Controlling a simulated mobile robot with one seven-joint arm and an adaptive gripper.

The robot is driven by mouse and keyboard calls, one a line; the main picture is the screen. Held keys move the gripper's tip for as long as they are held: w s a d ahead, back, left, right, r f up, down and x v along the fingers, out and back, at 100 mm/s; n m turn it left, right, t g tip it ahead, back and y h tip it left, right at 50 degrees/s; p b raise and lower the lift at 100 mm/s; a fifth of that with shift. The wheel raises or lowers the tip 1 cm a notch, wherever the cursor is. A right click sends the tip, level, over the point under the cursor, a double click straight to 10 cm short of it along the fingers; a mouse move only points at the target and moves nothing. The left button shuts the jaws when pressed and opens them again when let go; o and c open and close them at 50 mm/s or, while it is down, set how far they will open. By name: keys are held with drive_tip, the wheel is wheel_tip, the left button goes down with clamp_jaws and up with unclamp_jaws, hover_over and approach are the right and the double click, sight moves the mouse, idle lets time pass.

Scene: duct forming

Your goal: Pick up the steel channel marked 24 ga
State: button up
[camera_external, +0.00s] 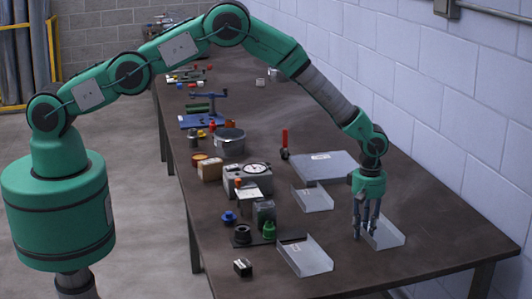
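Three light grey steel channels lie on the dark table (440,225). One channel (388,234) is at the right, partly behind my gripper. Another channel (306,257) lies at the near left, and a third channel (314,200) lies behind it with a small label. I cannot read the labels, so I cannot tell which is marked 24 ga. My gripper (367,230) points down at the left part of the right channel. Its fingers appear apart, and I see nothing clearly held between them. Contact with the channel cannot be told.
A flat grey sheet (322,166) lies behind the channels near a red-handled tool (284,144). A gauge box (248,179), jars and small parts crowd the table's left side. A block wall (440,110) runs along the right. The near right tabletop is clear.

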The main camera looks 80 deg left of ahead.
idle(0.5)
clamp_jaws()
drive_tip(key=shift+r, duration=0.1)
drive_tip(key=shift+r, duration=1.65)
drive_tip(key=s+a, duration=0.1)
drive_tip(key=s, duration=0.4)
drive_tip(key=s+a+r, duration=0.1)
drive_tip(key=s, duration=0.4)
drive_tip(key=s+a, duration=0.1)
drive_tip(key=s, duration=0.4)
drive_tip(key=shift+s+a+r+b, duration=0.2)
drive_tip(key=shift+s+a+b, duration=0.1)
